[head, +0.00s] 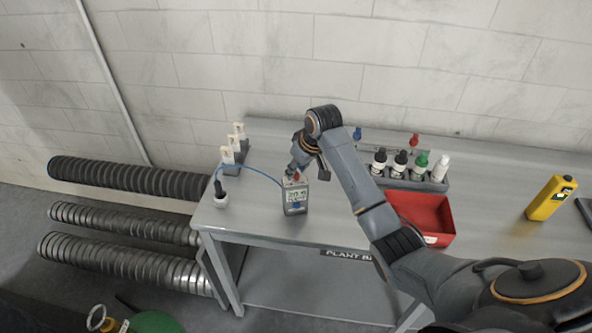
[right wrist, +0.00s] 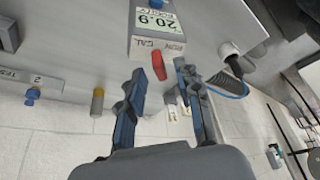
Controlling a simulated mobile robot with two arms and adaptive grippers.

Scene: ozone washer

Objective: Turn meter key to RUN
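The grey meter (head: 295,197) stands upright near the left front of the bench, its display lit. In the right wrist view the meter (right wrist: 146,45) appears upside down, reading 20.9, with CAL and a second small label beside a red key (right wrist: 158,66). The red key sticks out of the meter's top. My right gripper (head: 294,172) is just above the meter; in the wrist view the gripper (right wrist: 159,72) is open. Its fingertips lie either side of the key's end, with visible gaps. My left gripper is in neither view.
A bottle rack (head: 433,184), a red bin (head: 424,212) and a yellow device (head: 550,198) stand to the right. Bench space between meter and bin is clear.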

